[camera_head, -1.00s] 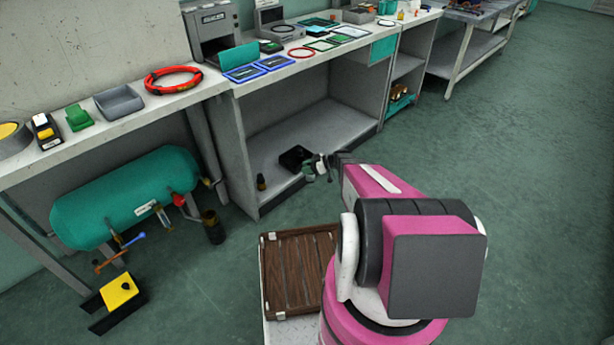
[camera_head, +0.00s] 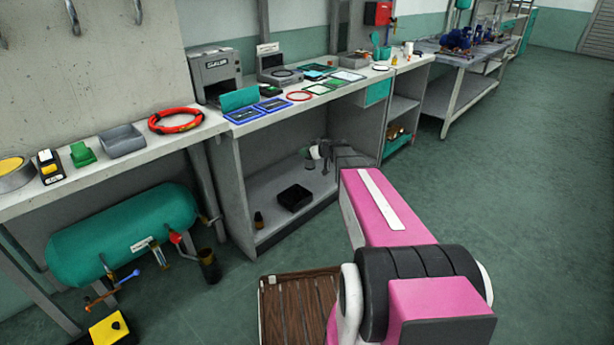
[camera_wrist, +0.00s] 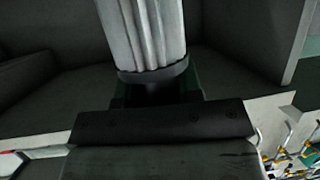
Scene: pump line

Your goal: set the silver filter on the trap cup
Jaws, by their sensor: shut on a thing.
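The silver filter (camera_wrist: 146,35) is a pale, pleated cylinder with a dark end collar, seen close up in the wrist view. My gripper (camera_wrist: 158,95) is shut on it at the collar; the green fingers are partly hidden. In the head view the gripper (camera_head: 322,153) is small, above the lower shelf of the bench, with the pale filter (camera_head: 313,152) at its tip. A dark cup (camera_head: 209,266) below the right end of the teal tank may be the trap cup, but I cannot be sure. It stands well left of the gripper.
A black open tray (camera_head: 295,197) and a small dark bottle (camera_head: 258,220) are on the lower shelf (camera_head: 270,205). The teal tank (camera_head: 125,235) is under the left bench. A slatted wooden tray (camera_head: 297,310) is near my base. The floor at right is clear.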

